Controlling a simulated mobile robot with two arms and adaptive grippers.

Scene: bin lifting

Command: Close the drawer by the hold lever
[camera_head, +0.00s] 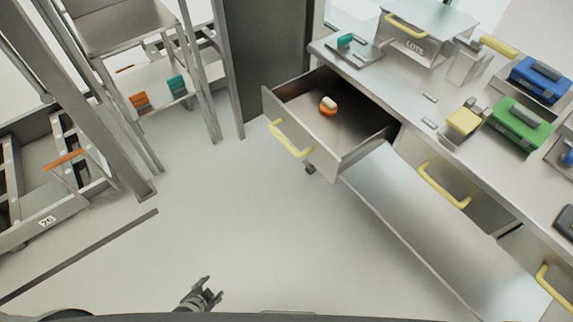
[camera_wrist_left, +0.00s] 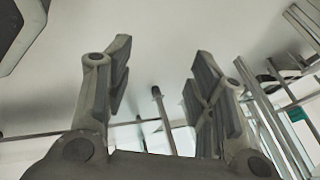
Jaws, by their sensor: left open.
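The drawer (camera_head: 358,150) is pulled out from the metal bench in the head view. It has a yellow bar handle (camera_head: 290,140) on its front face. An orange and white round object (camera_head: 328,106) lies inside it. A dark knob (camera_head: 310,168) shows under the drawer's front corner; I cannot tell if it is the hold lever. My left gripper (camera_head: 212,288) is low at the bottom of the head view, over the floor and well apart from the drawer. In the left wrist view my left gripper (camera_wrist_left: 155,90) is open with nothing between its fingers. My right gripper is not in view.
The bench top (camera_head: 400,85) carries a box marked LOTS (camera_head: 415,35), a green case (camera_head: 520,122) and a blue case (camera_head: 540,78). Another yellow handle (camera_head: 443,187) is on the bench front. A metal rack and a cart (camera_head: 48,190) stand at left. The floor between is clear.

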